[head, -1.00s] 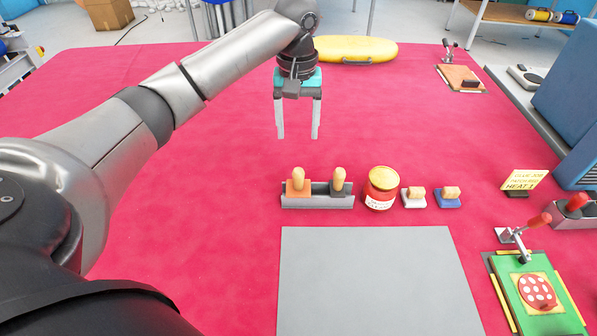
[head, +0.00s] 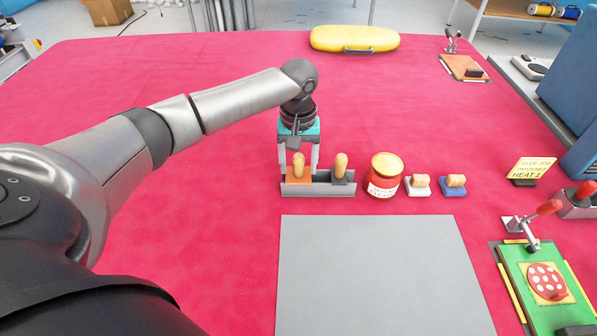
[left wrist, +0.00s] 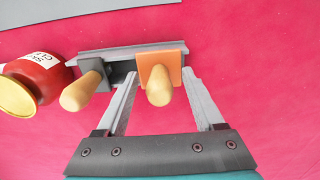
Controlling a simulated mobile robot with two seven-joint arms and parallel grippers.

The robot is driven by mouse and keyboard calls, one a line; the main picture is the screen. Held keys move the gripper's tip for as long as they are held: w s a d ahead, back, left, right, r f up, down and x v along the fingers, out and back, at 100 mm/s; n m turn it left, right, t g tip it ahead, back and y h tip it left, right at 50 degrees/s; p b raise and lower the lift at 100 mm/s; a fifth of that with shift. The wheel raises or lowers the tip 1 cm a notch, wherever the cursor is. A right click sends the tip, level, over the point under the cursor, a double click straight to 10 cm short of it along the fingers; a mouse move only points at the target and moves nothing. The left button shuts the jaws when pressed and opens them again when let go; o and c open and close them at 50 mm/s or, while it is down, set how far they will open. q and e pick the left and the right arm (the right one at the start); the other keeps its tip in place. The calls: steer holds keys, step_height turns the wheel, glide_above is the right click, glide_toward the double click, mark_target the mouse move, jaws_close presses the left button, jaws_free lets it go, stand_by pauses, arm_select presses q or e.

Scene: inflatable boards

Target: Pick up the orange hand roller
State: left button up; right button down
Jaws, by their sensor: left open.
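The orange hand roller (head: 298,170), with an orange body and a pale wooden handle, stands upright at the left end of a grey metal holder (head: 318,189). It also shows in the left wrist view (left wrist: 160,80), between my fingers in the picture. A dark grey roller (head: 340,170) with a similar handle stands at the holder's right end. My left gripper (head: 299,170) is open and points down, just behind the holder. In the left wrist view its two fingers (left wrist: 164,84) are spread either side of the orange roller. Contact with it cannot be told. My right gripper is not in view.
A grey mat (head: 380,270) lies in front. A green clamp board (head: 540,285) is at front right.

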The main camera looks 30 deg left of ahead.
arm_select(q)
jaws_close()
stand_by(0.6)
